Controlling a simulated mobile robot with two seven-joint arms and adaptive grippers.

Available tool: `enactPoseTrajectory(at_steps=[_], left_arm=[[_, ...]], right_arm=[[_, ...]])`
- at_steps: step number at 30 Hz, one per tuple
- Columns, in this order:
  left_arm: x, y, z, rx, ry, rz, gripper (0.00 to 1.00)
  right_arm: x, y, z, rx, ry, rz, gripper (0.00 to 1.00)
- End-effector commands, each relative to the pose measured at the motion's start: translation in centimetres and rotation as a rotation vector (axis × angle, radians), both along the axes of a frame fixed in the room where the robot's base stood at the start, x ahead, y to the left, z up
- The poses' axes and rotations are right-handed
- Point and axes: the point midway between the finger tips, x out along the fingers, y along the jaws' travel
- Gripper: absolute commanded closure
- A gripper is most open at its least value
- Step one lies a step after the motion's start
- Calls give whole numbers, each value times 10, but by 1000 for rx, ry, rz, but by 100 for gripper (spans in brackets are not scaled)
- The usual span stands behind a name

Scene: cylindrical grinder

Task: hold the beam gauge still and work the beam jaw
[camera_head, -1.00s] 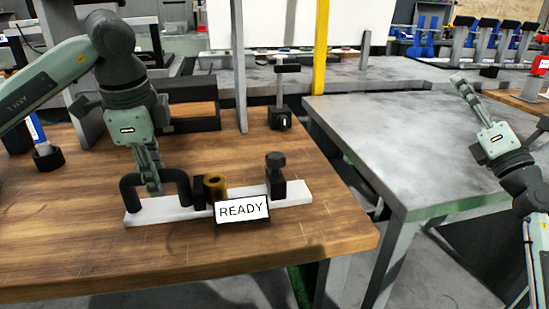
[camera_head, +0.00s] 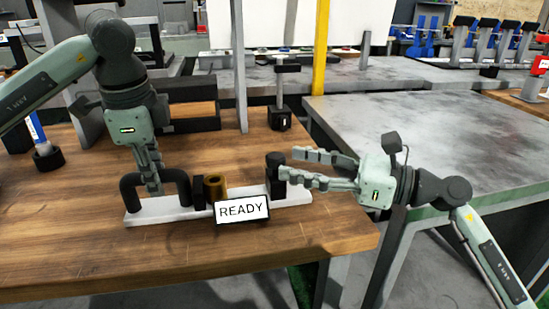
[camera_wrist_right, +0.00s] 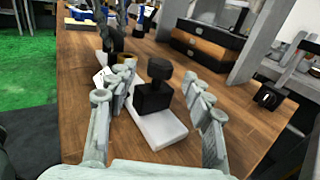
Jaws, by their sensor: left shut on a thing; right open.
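The beam gauge is a white bar (camera_head: 236,204) lying on the wooden table, with a black arched handle at its left part (camera_head: 130,190). A black fixed block (camera_head: 198,190) and a brass cylinder (camera_head: 216,187) stand mid-bar. The black beam jaw with a round knob (camera_head: 275,172) is near the right end; it also shows in the right wrist view (camera_wrist_right: 155,92). My left gripper (camera_head: 153,185) is shut on the handle. My right gripper (camera_head: 295,166) is open; in the right wrist view its fingers (camera_wrist_right: 162,100) lie to either side of the jaw, apparently not touching it.
A sign reading READY (camera_head: 242,209) stands in front of the bar. A black stand with a post (camera_head: 280,112) is behind. A grey metal table (camera_head: 440,135) is to the right, past a gap. The front of the wooden table is clear.

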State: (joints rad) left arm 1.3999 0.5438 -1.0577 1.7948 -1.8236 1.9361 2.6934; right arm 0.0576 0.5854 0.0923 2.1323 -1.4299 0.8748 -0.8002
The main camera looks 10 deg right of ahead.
Motion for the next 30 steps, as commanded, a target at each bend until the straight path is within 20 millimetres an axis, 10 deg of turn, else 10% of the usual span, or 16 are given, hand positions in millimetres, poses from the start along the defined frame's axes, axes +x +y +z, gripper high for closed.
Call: enactPoseTrajectory(at_steps=[20, 30], left_arm=[[0, 0, 1, -1, -1, 0, 100], [0, 0, 1, -1, -1, 0, 100]], right_arm=[[29, 42, 0, 1, 0, -1, 49], [28, 42, 0, 1, 0, -1, 87]])
